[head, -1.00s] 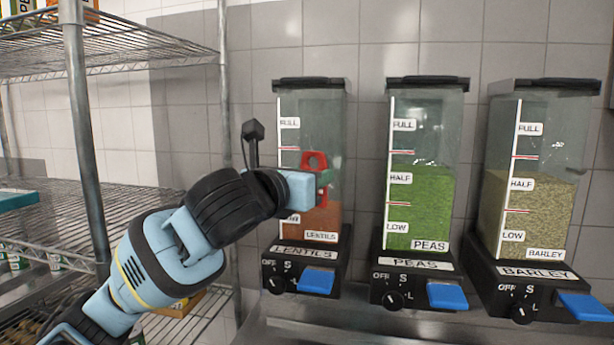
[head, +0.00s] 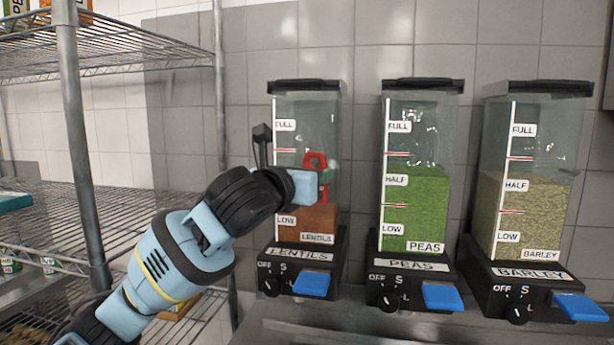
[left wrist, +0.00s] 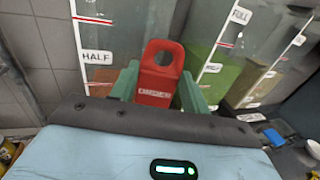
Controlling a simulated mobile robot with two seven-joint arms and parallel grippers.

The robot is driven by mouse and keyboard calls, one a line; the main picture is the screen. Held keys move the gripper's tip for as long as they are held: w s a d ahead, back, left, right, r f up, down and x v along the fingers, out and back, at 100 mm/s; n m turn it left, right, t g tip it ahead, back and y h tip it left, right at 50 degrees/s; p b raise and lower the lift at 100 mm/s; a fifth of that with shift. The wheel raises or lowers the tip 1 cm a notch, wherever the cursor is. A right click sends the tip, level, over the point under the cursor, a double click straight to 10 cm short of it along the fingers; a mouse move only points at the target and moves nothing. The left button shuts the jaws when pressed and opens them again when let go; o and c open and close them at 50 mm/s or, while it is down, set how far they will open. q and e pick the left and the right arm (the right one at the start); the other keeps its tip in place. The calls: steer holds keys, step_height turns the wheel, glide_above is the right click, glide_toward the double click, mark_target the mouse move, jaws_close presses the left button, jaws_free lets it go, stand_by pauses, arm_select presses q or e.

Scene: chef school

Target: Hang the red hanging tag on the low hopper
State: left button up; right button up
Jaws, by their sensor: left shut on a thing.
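My left gripper (head: 324,184) is shut on the red hanging tag (head: 315,161), in front of the lentils hopper (head: 306,110). In the left wrist view the tag (left wrist: 162,70) stands upright between the green fingers, its round hole at the top and lettering below. The lentils hopper's brown fill sits lowest, near its LOW label. The peas hopper (head: 416,205) is filled to about HALF or a bit above. The barley hopper (head: 530,215) is filled to a little above HALF. Whether the tag touches the lentils hopper I cannot tell. My right gripper is not in view.
A wire shelf rack (head: 150,205) with a metal post stands at the left, close to my left arm. The hoppers have black bases with blue levers (head: 311,284) and stand on a metal counter (head: 370,328) before a tiled wall.

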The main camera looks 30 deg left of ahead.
arm_select(q)
steer(key=shift+w+a+f, duration=0.2)
steer(key=shift+w, duration=0.6)
steer(key=shift+w+a+f, duration=0.15)
steer(key=shift+w+a, duration=0.1)
steer(key=shift+w, duration=0.6)
steer(key=shift+w+a+f, duration=0.2)
steer(key=shift+w, duration=0.6)
steer(key=shift+f, duration=0.1)
steer(key=o, duration=1.1)
steer(key=s, duration=0.7)
steer(key=shift+s, duration=0.35)
